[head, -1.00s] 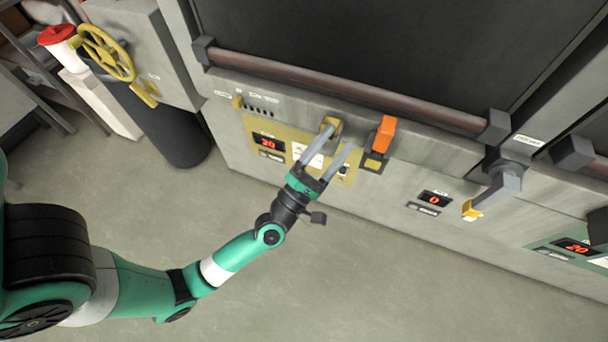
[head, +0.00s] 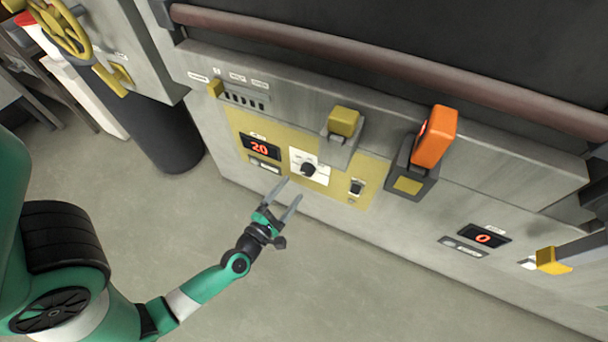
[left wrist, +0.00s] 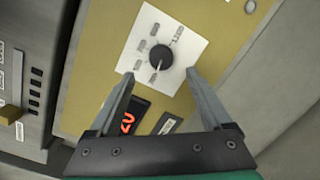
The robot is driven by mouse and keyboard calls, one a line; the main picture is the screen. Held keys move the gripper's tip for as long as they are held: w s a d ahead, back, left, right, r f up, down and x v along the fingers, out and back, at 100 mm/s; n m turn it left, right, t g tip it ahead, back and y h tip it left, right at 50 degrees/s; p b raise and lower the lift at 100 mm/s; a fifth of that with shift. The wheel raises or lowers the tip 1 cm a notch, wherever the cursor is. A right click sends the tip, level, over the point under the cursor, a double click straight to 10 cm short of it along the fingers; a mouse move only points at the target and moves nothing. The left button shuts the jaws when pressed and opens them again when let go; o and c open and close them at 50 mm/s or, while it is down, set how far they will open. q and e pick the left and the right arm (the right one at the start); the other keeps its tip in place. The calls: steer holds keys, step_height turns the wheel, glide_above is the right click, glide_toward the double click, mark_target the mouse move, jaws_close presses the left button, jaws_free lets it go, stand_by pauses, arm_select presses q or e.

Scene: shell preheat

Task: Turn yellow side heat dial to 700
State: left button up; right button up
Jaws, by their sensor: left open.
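The yellow side heat dial (head: 308,169) is a small dark knob on a white plate in the yellow panel (head: 236,118). Left of it a red display (head: 260,147) reads 20. My right gripper is not in view.
A yellow-capped lever (head: 343,121) and an orange handle (head: 435,137) stick out above and right of the dial. A small switch (head: 356,187) sits right of it. A long bar (head: 330,45) crosses above. The floor below is clear.

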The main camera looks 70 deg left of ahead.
mark_target(305, 173)
arm_select(q)
steer(key=x, duration=0.7)
steer(key=shift+w+a+f, duration=0.1)
steer(key=shift+w, duration=0.05)
jaws_close()
